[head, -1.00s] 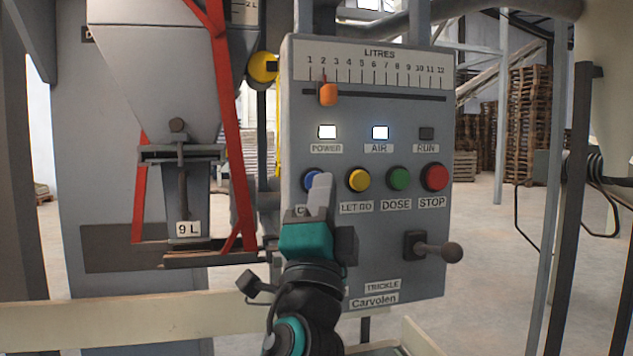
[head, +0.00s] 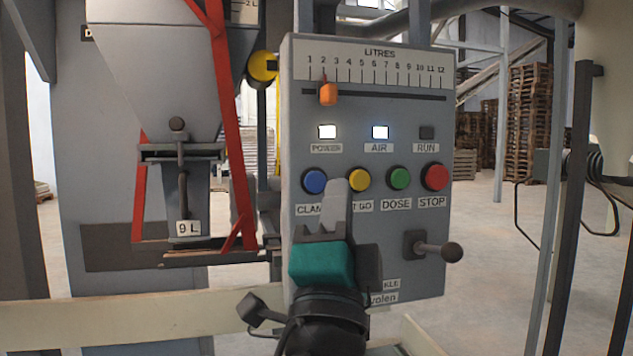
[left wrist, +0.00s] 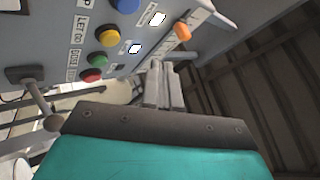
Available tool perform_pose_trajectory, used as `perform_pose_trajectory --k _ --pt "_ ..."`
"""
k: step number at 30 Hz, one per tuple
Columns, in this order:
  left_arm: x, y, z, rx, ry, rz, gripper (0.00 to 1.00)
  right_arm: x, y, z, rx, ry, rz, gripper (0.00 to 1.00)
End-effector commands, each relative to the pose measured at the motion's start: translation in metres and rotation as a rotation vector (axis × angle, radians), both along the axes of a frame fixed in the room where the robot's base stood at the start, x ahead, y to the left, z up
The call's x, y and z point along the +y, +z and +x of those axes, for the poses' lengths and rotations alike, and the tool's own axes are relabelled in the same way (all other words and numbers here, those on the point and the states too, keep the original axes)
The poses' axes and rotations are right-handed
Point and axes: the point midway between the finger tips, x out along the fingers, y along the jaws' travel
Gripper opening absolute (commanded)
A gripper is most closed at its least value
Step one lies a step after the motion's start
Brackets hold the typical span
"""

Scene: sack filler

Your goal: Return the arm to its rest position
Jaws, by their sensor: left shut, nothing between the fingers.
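My left gripper (head: 336,200) is shut and empty in the head view. It stands in front of the grey control panel (head: 420,120), its fingertips showing between the blue button (head: 314,180) and the yellow button (head: 359,180). It partly covers the labels below them. In the left wrist view the closed fingers (left wrist: 158,85) show apart from the buttons, with the blue button (left wrist: 126,4) and yellow button (left wrist: 109,36) up and to the left. My right gripper is not in view.
A lever with a round knob (head: 452,251) sticks out at the panel's lower right. An orange slider (head: 328,94) sits near 2 on the litres scale. The POWER lamp (head: 327,132) and AIR lamp (head: 380,132) are lit; RUN (head: 426,133) is dark. A pale rail (head: 120,322) crosses low in front.

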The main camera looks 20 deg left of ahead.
Motion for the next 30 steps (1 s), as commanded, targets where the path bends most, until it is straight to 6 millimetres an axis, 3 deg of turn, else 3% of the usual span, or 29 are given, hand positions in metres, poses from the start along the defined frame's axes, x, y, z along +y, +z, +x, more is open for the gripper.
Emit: perform_pose_trajectory --k 20,23,25,29,30 --pt "0.000 -0.004 0.003 0.015 -0.007 -0.003 0.00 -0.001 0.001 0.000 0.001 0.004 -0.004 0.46" --pt "0.000 -0.028 0.018 0.098 -0.057 -0.030 0.00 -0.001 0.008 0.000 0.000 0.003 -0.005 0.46" --pt "0.000 -0.061 0.033 0.202 -0.121 -0.075 0.00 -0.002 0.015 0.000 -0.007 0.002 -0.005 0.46" --pt "0.002 -0.151 0.051 0.450 -0.264 -0.232 0.00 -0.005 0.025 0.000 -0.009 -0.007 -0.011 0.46" --pt "0.003 -0.181 0.051 0.527 -0.304 -0.295 0.00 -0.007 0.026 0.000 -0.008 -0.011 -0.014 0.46"
